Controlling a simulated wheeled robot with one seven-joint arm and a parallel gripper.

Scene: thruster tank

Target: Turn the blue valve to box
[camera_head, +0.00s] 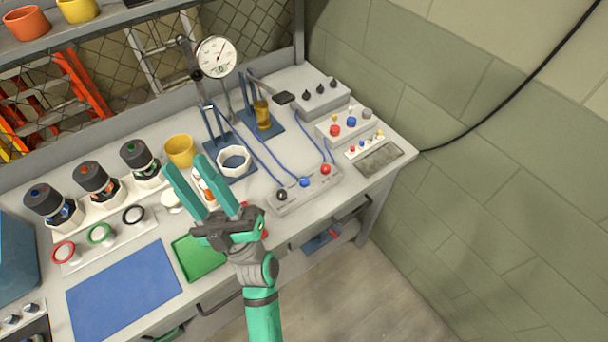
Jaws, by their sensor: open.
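A low grey valve block (288,205) lies near the front right of the bench. It carries a black knob, a blue valve knob (305,182) in the middle and a red knob (326,169). Blue hoses run from the block toward the stands behind it. Which way the blue valve points is too small to tell. My gripper (184,161) is open, its two teal fingers pointing up and left. In the picture it is left of the valve block, apart from the blue valve, with nothing visible between the fingers.
Behind the fingers stand a yellow cup (180,151) and a white ring-shaped vessel (234,160). A dial gauge (216,57) rises at the back. Another box (345,126) has red and blue knobs. Black-topped jars, a blue mat (124,290) and a green tray (199,259) are left.

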